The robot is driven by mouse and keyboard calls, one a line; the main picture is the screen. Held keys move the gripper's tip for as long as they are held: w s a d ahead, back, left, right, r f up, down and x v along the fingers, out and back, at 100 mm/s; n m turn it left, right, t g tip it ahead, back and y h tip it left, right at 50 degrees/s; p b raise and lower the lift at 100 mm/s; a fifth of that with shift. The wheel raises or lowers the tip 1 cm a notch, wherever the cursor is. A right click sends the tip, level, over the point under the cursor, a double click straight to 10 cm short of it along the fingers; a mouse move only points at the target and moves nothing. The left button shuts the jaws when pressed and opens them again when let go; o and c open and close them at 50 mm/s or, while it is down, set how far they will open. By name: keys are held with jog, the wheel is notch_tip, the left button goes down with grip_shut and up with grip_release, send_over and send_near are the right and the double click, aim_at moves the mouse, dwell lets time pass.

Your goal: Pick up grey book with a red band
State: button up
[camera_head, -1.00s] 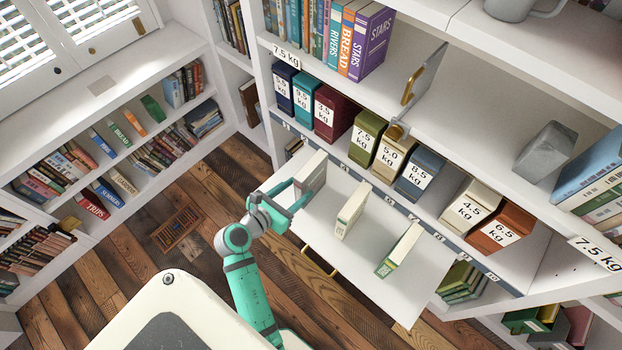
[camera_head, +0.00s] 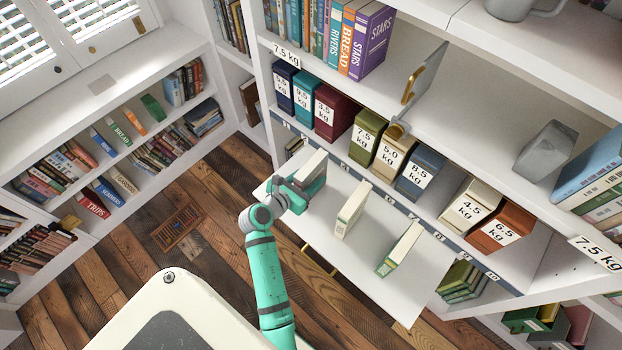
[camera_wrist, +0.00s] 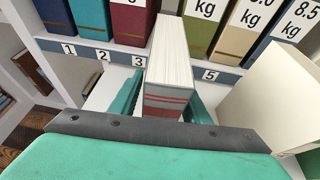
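The grey book with a red band (camera_wrist: 168,95) stands upright on the pulled-out white shelf board, its banded spine facing my wrist camera. In the head view, the same book (camera_head: 312,166) is at the board's left end. My gripper (camera_wrist: 164,95) is around it, one green finger on each side, with the book between them. The fingers lie very close to its sides, but I cannot tell whether they press on it. In the head view, my gripper (camera_head: 300,186) partly hides the book's lower part.
Two more books, a cream one (camera_head: 353,209) and a green-edged one (camera_head: 400,247), stand to the right on the white board (camera_head: 350,270). Labelled weight boxes (camera_head: 332,112) line the shelf behind.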

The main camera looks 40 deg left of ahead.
aim_at(308, 165)
grip_shut()
jog(key=shift+r, duration=0.55)
jog(key=s+r, duration=0.1)
jog(key=r, duration=0.1)
jog(key=s+r, duration=0.2)
jog(key=r, duration=0.1)
jog(key=s+r, duration=0.1)
jog(key=r, duration=0.2)
jog(key=shift+s+a, duration=0.2)
jog(key=shift+s, duration=0.2)
jog(key=v, duration=1)
